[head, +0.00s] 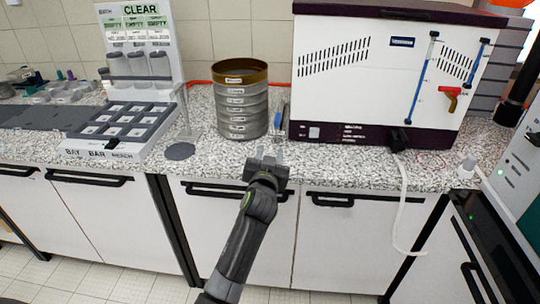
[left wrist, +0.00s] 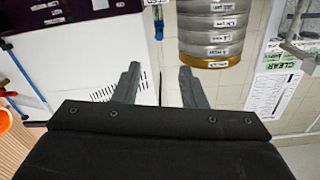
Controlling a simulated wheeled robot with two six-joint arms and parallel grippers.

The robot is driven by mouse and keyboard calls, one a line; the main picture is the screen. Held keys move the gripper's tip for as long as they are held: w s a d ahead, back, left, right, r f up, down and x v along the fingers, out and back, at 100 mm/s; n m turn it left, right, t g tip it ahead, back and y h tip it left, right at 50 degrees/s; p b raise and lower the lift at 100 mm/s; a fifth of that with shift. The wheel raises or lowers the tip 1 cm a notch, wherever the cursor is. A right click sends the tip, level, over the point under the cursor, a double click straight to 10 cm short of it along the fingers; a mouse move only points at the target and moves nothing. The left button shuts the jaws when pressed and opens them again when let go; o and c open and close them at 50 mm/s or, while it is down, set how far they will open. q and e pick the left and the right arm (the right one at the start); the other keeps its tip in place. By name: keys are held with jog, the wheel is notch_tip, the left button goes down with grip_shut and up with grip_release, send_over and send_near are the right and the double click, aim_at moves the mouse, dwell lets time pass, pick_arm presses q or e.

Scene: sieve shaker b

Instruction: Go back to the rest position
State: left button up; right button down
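My left gripper (head: 267,158) is in front of the counter's front edge, a little below and to the right of the stack of sieves. In the left wrist view its two fingers (left wrist: 160,82) stand apart with nothing between them. The sieve stack (head: 242,102) stands upright on the counter, with a brass-coloured ring on top and several labelled silver rings below. It also shows in the left wrist view (left wrist: 210,30), apart from the fingers. My right gripper is in neither view.
A white machine (head: 375,85) with a dark top stands right of the stack. A grey compartment tray (head: 122,122) and a "CLEAR" board (head: 140,40) stand left. A round dark disc (head: 180,151) lies on the speckled counter (head: 325,172). A pale hose (head: 402,205) hangs over the front edge.

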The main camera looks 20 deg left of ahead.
pick_arm(q)
jog(key=s+a+f+m+g+h, duration=0.1)
jog(key=s+f+g, duration=0.1)
jog(key=f, duration=0.8)
jog(key=s+a+f+g, duration=0.1)
jog(key=s+f+g, duration=0.1)
jog(key=f, duration=0.7)
jog(key=s+a+f+g+h, duration=0.1)
jog(key=s+f+g, duration=0.1)
jog(key=s+f, duration=0.7)
jog(key=s+a+f+g, duration=0.1)
jog(key=s+f+g, duration=0.3)
jog(key=f, duration=0.9)
jog(key=s+a+f+g, duration=0.1)
jog(key=s+f, duration=0.5)
jog(key=s, duration=0.8)
jog(key=s+a+f+n+g, duration=0.1)
jog(key=s+f, duration=0.5)
jog(key=s, duration=0.8)
jog(key=s+a+f+g, duration=0.2)
jog(key=s+f+g, duration=0.2)
jog(key=s, duration=1)
notch_tip(320, 180, down, 3)
jog(key=shift+s+a+h, duration=0.25)
jog(key=shift+s+h, duration=0.1)
jog(key=shift+h, duration=0.05)
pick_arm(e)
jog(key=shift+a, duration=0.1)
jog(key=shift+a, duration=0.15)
